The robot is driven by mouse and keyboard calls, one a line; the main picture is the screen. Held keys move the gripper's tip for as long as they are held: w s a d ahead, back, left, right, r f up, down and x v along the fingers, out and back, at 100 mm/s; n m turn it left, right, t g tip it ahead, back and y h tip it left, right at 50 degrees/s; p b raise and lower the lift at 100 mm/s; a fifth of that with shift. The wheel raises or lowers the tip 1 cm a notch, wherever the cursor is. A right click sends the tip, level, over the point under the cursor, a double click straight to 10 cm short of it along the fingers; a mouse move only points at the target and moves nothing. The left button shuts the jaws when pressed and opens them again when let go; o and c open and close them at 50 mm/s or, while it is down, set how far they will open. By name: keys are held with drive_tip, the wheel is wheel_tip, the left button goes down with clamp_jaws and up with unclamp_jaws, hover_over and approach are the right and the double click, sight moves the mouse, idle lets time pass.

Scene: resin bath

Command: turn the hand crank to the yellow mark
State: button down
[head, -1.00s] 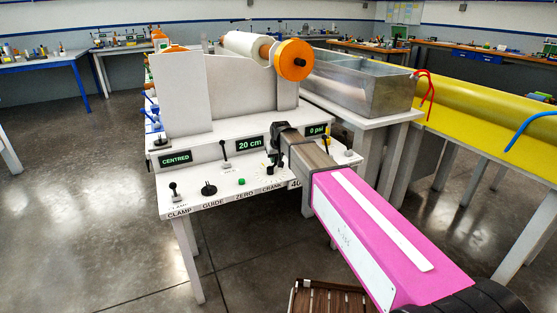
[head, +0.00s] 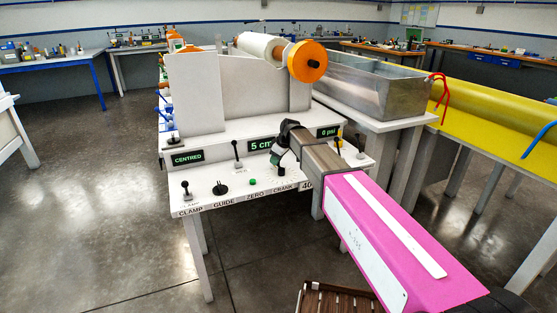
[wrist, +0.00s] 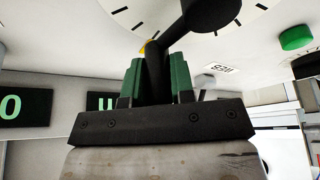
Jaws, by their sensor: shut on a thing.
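The hand crank (wrist: 208,14) is black and sits over a white dial with black tick marks in the wrist view. Its handle runs down between the green pads of my gripper (wrist: 157,78), which is shut on it. The yellow mark (wrist: 145,46) shows at the dial edge, right beside the crank handle and partly hidden by it. In the head view my gripper (head: 284,156) is at the crank above the CRANK label, and it hides most of the crank.
The white panel (head: 215,196) also carries a clamp lever (head: 186,189), a guide knob (head: 220,188) and a green zero button (head: 253,182). An orange-ended roll (head: 307,62) and a metal bath (head: 375,85) stand behind. A slatted wooden thing (head: 335,300) is low in front.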

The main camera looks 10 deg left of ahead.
drive_tip(key=shift+s+a+n, duration=0.15)
drive_tip(key=shift+n, duration=0.25)
drive_tip(key=shift+g, duration=0.3)
drive_tip(key=c, duration=1)
unclamp_jaws()
drive_tip(key=shift+o, duration=0.2)
drive_tip(key=v, duration=1)
drive_tip(key=shift+r, duration=0.35)
drive_tip(key=shift+s, duration=0.1)
